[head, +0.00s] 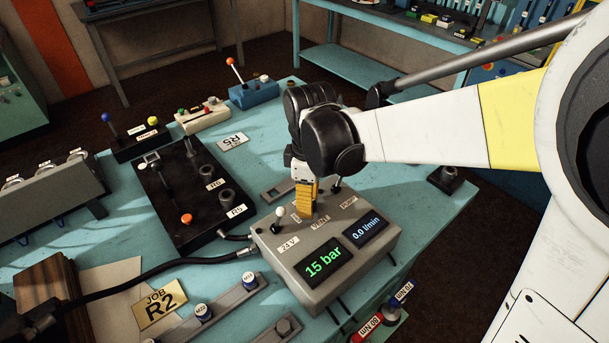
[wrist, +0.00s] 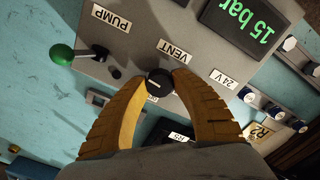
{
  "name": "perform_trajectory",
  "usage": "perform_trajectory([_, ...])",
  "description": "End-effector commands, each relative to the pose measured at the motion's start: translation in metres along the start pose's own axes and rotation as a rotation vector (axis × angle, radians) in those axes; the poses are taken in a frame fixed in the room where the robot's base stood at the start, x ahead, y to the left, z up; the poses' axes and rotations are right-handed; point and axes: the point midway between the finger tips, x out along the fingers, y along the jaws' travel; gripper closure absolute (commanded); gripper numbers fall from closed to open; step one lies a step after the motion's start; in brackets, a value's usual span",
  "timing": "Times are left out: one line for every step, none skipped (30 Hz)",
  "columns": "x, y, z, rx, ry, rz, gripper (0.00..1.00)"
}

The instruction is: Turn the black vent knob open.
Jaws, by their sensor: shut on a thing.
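The black vent knob (wrist: 159,83) shows in the wrist view beside the VENT label (wrist: 174,51), on the grey control box (head: 274,243). A pale mark shows on top of the knob. My gripper (wrist: 143,80) has its two yellow fingers around the knob, one on each side, shut on it. In the head view my gripper (head: 306,205) comes down from above onto the back part of the box and hides the knob. The green display (head: 324,263) reads 15 bar, and the display beside it (head: 367,231) reads 0.0 l/min.
A white-tipped lever (head: 280,214) stands left of my gripper by the 24 V label. A green-knobbed lever (wrist: 63,54) is near the PUMP label. A black block with fittings (head: 190,190) lies to the left. Hoses run to the box's left side.

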Motion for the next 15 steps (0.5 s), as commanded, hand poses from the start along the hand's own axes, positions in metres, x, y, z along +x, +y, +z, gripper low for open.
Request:
perform_trajectory([-0.0007, 0.0, 0.0, 0.031, 0.0, 0.0, 0.99])
perform_trajectory([-0.0008, 0.0, 0.0, 0.053, 0.0, 0.0, 0.99])
perform_trajectory([-0.0009, 0.0001, -0.0001, 0.085, 0.0, 0.0, 0.99])
perform_trajectory([-0.0009, 0.0001, -0.0001, 0.11, 0.0, 0.0, 0.99])
perform_trajectory([-0.001, 0.0001, -0.0001, 0.137, 0.0, 0.0, 0.99])
perform_trajectory([-0.001, 0.0002, -0.0001, 0.173, 0.0, 0.0, 0.99])
perform_trajectory([-0.0011, 0.0002, -0.0001, 0.202, 0.0, 0.0, 0.99])
perform_trajectory([-0.0011, 0.0002, -0.0001, 0.23, 0.0, 0.0, 0.99])
perform_trajectory([-0.0011, 0.0002, -0.0001, 0.268, 0.0, 0.0, 0.99])
perform_trajectory([-0.0011, 0.0002, -0.0001, 0.297, 0.0, 0.0, 0.99])
perform_trajectory([-0.0011, 0.0001, -0.0001, 0.326, 0.0, 0.0, 0.99])
perform_trajectory([-0.001, 0.0001, 0.0, 0.364, 0.0, 0.0, 0.99])
perform_trajectory([-0.001, 0.0, 0.0, 0.393, 0.0, 0.0, 0.99])
perform_trajectory([-0.0009, 0.0, 0.0, 0.421, 0.0, 0.0, 0.99])
perform_trajectory([-0.0009, 0.0, 0.0, 0.459, 0.0, 0.0, 0.99])
